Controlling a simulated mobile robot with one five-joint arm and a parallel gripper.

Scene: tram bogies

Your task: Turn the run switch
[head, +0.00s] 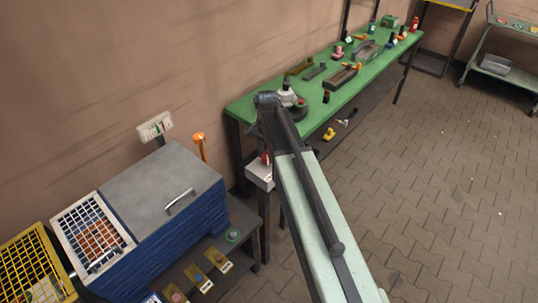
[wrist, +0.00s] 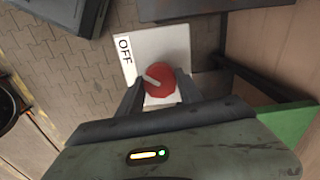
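The run switch is a red round knob (wrist: 166,79) with a pale pointer bar, on a white box (wrist: 146,43) marked OFF. In the wrist view the bar lies aslant. My gripper (wrist: 158,84) has its two dark fingers apart, one on each side of the knob's near part. I cannot tell whether they touch it. In the head view the white box (head: 259,175) stands on a dark post beside the green bench, with a bit of the red knob (head: 265,158) showing. My arm hides most of the gripper there.
A green workbench (head: 335,100) with several parts and tools stands behind the switch. A blue machine with a grey lid (head: 160,190) and a dark shelf with several coloured buttons (head: 202,281) stand at left.

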